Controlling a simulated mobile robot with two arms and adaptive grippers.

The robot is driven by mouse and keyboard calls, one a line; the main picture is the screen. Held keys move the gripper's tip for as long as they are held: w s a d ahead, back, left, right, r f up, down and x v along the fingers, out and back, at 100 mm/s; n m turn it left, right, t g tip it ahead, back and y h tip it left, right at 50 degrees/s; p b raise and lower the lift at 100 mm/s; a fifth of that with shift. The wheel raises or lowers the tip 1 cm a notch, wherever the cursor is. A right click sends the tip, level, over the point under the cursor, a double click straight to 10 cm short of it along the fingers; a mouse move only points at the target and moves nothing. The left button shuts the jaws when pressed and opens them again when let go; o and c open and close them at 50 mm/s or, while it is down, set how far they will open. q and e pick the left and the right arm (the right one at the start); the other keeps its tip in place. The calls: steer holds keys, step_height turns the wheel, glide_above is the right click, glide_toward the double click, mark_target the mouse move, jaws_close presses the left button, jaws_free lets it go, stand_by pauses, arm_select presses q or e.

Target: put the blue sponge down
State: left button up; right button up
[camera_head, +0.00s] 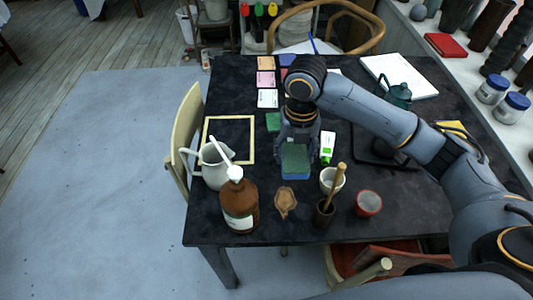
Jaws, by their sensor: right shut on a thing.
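The blue sponge (295,172) is a small block with a green upper face and a blue side. It is in the middle of the dark table (245,190), at the tips of my right gripper (296,146). My right gripper points down and is shut on the sponge. The fingers hide part of it. I cannot tell whether its underside touches the table. My left gripper is not in view.
A brown pump bottle (239,205) and white pitcher (214,171) stand left of the sponge. A tan flat piece (285,203) lies in front. A white cup (331,180), brush holder (323,214), red cup (368,203) and green-white tube (327,147) are right.

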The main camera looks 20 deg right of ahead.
steer(key=w+a+f, duration=0.1)
steer(key=w+f, duration=0.2)
steer(key=w, duration=0.1)
steer(key=w+a+f, duration=0.1)
steer(key=w+f, duration=0.2)
steer(key=w, duration=0.1)
steer(key=w+a+f, duration=0.1)
steer(key=w+f, duration=0.2)
steer(key=w, duration=0.1)
steer(key=shift+w+a+f+p, duration=0.1)
steer(key=shift+w+f+p, duration=0.05)
steer(key=shift+w+p, duration=0.2)
steer(key=shift+w+f, duration=0.15)
steer(key=shift+f, duration=0.1)
step_height(320, 180, down, 2)
steer(key=shift+f+p, duration=0.1)
steer(key=shift+p, duration=0.3)
steer(key=shift+f, duration=0.35)
